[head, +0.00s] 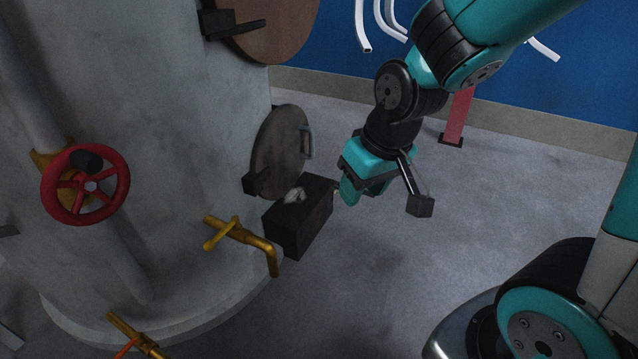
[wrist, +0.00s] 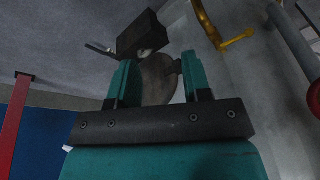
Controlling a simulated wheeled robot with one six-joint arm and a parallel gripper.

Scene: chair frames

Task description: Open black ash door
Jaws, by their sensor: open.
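A round dark grey door (head: 281,152) stands at the side of the grey cylinder, with a bracket handle (head: 307,142) on its right side and a black hinge block (head: 257,183) at lower left. A black box (head: 298,222) sits just below it, with something pale at its top. I cannot tell which of these is the ash door. My gripper (head: 361,190) is open, to the right of the box and apart from the round door. In the wrist view, the round door (wrist: 158,82) shows between the open fingers, and the box (wrist: 142,34) lies beyond them with a thin handle (wrist: 100,48) beside it.
The grey cylinder (head: 150,150) carries a red valve wheel (head: 70,185) and a brass tap (head: 240,233) near the box. A larger brown round door (head: 280,25) hangs above. A red post (head: 458,115) stands by the blue wall. The floor right of the box is clear.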

